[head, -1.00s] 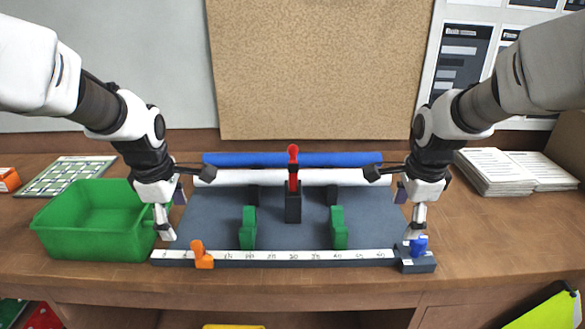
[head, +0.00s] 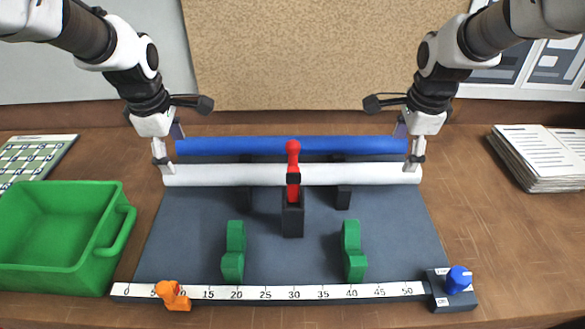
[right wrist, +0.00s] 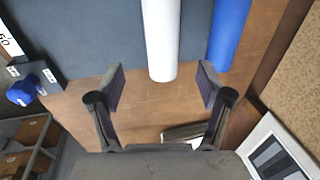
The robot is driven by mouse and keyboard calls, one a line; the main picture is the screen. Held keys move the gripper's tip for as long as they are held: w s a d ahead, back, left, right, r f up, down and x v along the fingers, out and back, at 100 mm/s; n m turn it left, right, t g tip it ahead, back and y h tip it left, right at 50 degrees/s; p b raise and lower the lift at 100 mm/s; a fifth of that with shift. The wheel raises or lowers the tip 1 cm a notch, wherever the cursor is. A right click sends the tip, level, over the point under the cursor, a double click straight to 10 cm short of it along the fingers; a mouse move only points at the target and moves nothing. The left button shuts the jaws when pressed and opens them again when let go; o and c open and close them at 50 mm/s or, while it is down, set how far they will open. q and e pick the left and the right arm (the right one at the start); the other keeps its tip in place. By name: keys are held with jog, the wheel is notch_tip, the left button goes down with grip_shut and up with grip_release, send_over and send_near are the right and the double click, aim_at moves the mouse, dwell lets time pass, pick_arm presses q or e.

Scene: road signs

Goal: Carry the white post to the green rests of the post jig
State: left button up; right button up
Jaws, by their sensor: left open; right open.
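The white post (head: 225,175) lies level toward the back of the jig plate (head: 290,258), with a blue post (head: 240,147) behind it. A red lever (head: 293,158) on a black block crosses in front of its middle. Two green rests (head: 234,250) (head: 353,252) stand empty nearer the front. My left gripper (head: 170,150) is open at the white post's left end. My right gripper (head: 409,148) is open at its right end. In the right wrist view the white post's end (right wrist: 160,45) lies between the spread fingers (right wrist: 161,75), apart from both.
A ruler strip (head: 265,293) with an orange slider (head: 172,295) and a blue knob (head: 458,279) runs along the front. A green bin (head: 60,240) stands left and papers (head: 540,160) lie right. Black supports (head: 343,197) stand by the white post.

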aim_at(396, 168)
pick_arm(q)
jog(key=x, duration=0.7)
jog(key=shift+w, duration=0.25)
pick_arm(e)
jog(key=x, duration=0.7)
jog(key=shift+w, duration=0.25)
pick_arm(q)
jog(key=shift+s+f, duration=0.1)
jog(key=shift+f, duration=0.4)
pick_arm(e)
jog(key=shift+s+f, duration=0.1)
jog(key=shift+f, duration=0.35)
pick_arm(q)
jog(key=shift+f, duration=0.1)
pick_arm(e)
jog(key=shift+f, duration=0.15)
pick_arm(q)
grip_shut()
pick_arm(e)
grip_shut()
